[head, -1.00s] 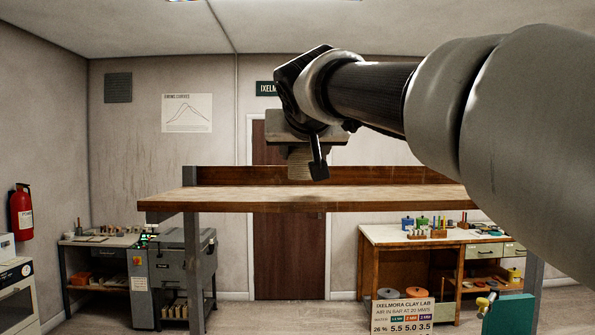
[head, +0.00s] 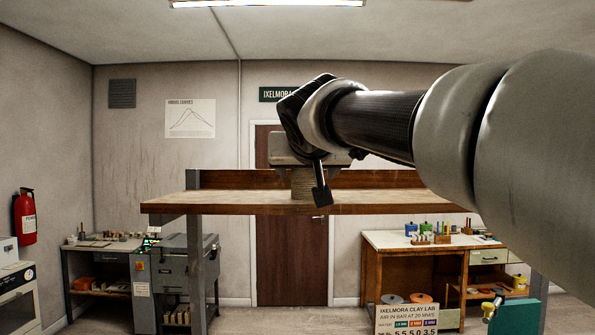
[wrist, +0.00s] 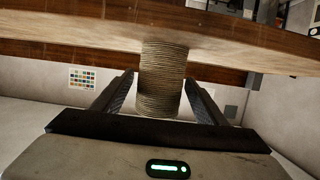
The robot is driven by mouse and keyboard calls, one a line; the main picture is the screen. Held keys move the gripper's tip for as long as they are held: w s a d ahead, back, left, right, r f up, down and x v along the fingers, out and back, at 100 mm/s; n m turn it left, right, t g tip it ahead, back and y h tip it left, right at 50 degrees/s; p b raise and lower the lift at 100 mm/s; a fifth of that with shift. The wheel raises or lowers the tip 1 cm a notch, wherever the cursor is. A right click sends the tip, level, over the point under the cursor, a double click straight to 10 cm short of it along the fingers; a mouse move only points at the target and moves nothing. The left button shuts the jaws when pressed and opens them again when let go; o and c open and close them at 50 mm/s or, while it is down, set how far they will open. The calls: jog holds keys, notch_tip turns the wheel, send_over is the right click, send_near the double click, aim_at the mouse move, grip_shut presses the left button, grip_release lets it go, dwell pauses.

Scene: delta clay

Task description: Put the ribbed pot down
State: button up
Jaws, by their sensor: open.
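The ribbed pot (head: 303,186) is a tan, finely ringed cylinder. In the head view it stands upright on the wooden top of the raised bench (head: 230,198), touching it. In the wrist view the pot (wrist: 162,85) sits between the two dark fingers, with its far end against the bench top (wrist: 90,40). My gripper (wrist: 160,84) is open around the pot, with a gap showing on both sides. In the head view my gripper (head: 304,176) is over the bench, and part of the wrist hangs in front of the pot's right side.
The bench has a low wooden back board (head: 225,179) behind the pot. The bench top left of the pot is clear. A worktable (head: 395,238) with small jars stands lower right, and a grey machine (head: 183,265) lower left.

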jog(key=shift+r, duration=0.2)
jog(key=b+v, duration=0.1)
jog(key=v, duration=1.1)
jog(key=shift+b, duration=0.3)
jog(key=s+d+f+g, duration=0.3)
jog(key=s+f, duration=0.3)
jog(key=f, duration=0.7)
jog(key=s+d+f+g, duration=0.3)
jog(key=s+f, duration=0.4)
jog(key=f, duration=0.7)
jog(key=s+d+f+g, duration=0.3)
jog(key=s+d+f, duration=0.2)
jog(key=f, duration=0.8)
jog(key=shift+s+d+f, duration=0.3)
jog(key=shift+s, duration=0.35)
